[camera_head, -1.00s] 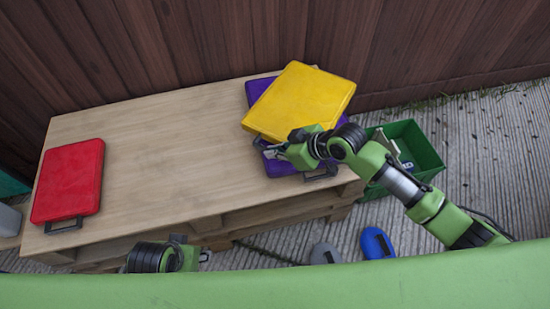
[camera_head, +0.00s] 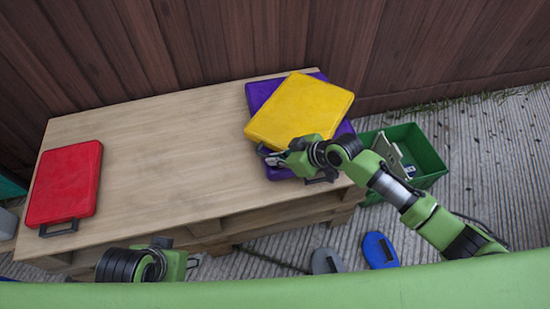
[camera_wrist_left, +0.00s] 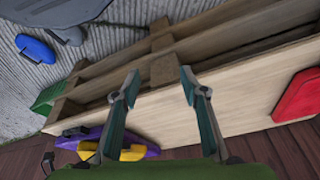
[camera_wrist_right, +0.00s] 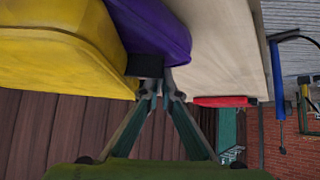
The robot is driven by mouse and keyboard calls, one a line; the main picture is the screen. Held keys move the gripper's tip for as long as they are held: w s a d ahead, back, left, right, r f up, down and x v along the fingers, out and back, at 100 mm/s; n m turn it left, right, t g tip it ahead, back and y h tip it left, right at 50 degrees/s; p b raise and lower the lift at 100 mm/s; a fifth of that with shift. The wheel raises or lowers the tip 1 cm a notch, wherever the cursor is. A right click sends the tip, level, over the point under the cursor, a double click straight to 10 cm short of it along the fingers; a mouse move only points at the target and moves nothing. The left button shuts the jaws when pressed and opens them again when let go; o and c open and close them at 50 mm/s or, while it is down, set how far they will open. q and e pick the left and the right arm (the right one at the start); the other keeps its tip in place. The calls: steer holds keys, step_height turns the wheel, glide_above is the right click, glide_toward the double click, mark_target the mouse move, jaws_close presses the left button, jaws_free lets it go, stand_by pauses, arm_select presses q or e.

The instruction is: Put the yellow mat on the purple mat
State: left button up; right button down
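The yellow mat (camera_head: 300,112) lies over the purple mat (camera_head: 263,92) at the right end of the wooden pallet table, turned at an angle to it. Purple shows along its left, back and right sides. I cannot tell whether the two touch everywhere. My right gripper (camera_head: 275,157) is at the yellow mat's near-left corner. In the right wrist view its fingers (camera_wrist_right: 162,92) are close together at a black handle (camera_wrist_right: 145,65) beside the yellow mat (camera_wrist_right: 60,45). My left gripper (camera_wrist_left: 158,78) is open and empty, in front of the table.
A red mat (camera_head: 65,183) lies at the table's left end; the tabletop (camera_head: 165,150) between is clear. A green crate (camera_head: 425,155) stands right of the table. Grey (camera_head: 325,261) and blue (camera_head: 379,250) objects lie on the floor in front. A wooden wall (camera_head: 200,40) is behind.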

steer(key=c, duration=2.3)
jaws_free()
steer(key=shift+f, duration=0.1)
steer(key=shift+r, duration=0.25)
steer(key=p+v, duration=0.3)
steer(key=v, duration=0.8)
arm_select(q)
steer(key=s+x, duration=0.1)
steer(key=x, duration=0.8)
steer(key=shift+s+f+g, duration=0.2)
steer(key=shift+f+g, duration=0.1)
steer(key=shift+f, duration=0.25)
arm_select(e)
steer(key=s+d+f+m+h, duration=0.2)
steer(key=s+d+f+m, duration=0.1)
steer(key=s+f, duration=0.2)
steer(key=s+d+f+m+g+h, duration=0.1)
steer(key=s+d+f+m+h, duration=0.1)
steer(key=s+f, duration=0.4)
steer(key=s+d+f+m+g+h, duration=0.1)
steer(key=s+d+f+m+h, duration=0.2)
steer(key=s+d+f, duration=0.3)
steer(key=shift+s+m, duration=0.6)
steer(key=shift+s, duration=1.55)
